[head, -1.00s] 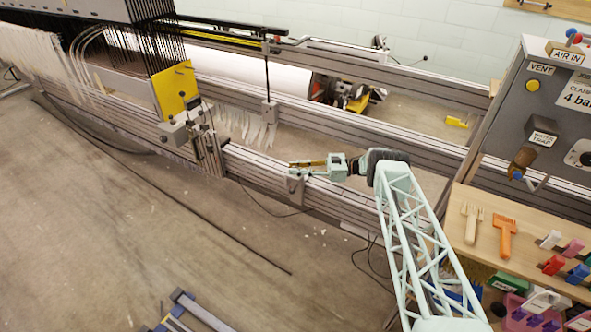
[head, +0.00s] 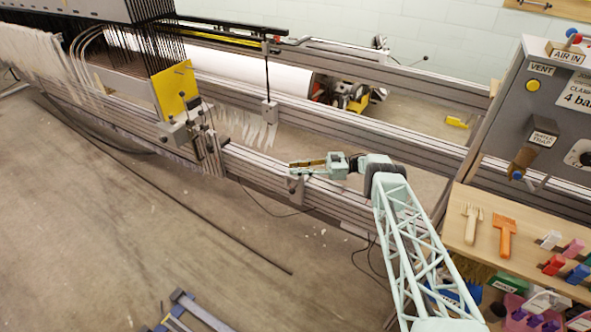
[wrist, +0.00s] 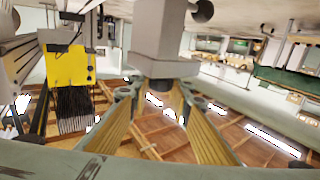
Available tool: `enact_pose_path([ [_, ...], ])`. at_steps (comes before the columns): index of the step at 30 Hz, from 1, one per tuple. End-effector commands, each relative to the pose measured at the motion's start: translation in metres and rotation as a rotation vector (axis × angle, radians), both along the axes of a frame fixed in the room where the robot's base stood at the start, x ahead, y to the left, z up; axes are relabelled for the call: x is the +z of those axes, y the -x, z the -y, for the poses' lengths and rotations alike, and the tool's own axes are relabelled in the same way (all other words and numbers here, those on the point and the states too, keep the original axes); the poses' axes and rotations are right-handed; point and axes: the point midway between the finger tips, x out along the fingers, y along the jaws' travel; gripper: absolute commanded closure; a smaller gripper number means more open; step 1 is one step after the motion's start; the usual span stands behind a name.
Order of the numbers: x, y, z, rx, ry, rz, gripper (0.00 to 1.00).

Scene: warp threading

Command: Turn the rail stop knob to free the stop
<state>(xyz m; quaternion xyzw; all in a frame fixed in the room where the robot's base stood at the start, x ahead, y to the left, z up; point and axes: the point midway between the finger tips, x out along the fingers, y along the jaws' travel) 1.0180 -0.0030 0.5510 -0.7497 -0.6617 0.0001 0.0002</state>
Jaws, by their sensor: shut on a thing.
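The rail stop (head: 297,186) is a small grey block on the front rail, left of my arm. In the wrist view it is a large pale grey block (wrist: 160,35) straight ahead. A small dark round knob (wrist: 160,85) shows at its near face, between my fingertips. My gripper (head: 297,164) reaches left along the rail to the stop. In the wrist view its two yellow-padded fingers (wrist: 158,92) close in on either side of the knob, shut on it. The exact contact and the knob's angle are hard to make out.
A yellow plate (head: 174,91) and grey clamp parts (head: 190,133) stand farther left on the rail. White threads (head: 260,133) hang behind. A tool shelf (head: 485,250) and a grey valve panel (head: 560,110) stand at right.

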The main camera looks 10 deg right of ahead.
Motion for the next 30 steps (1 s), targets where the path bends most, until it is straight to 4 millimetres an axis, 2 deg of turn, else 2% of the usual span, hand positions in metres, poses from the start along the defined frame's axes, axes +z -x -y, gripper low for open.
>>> enact_pose_path([
  [1,0.0,0.0,-0.001,0.001,0.0,0.0,0.92],
  [2,0.0,0.0,-0.001,0.001,0.0,0.0,0.8],
  [6,0.0,0.0,-0.001,0.001,0.0,0.0,0.67],
  [20,0.001,0.0,0.0,0.0,0.0,0.0,0.67],
  [30,0.013,-0.001,0.0,0.0,0.0,0.0,0.67],
])
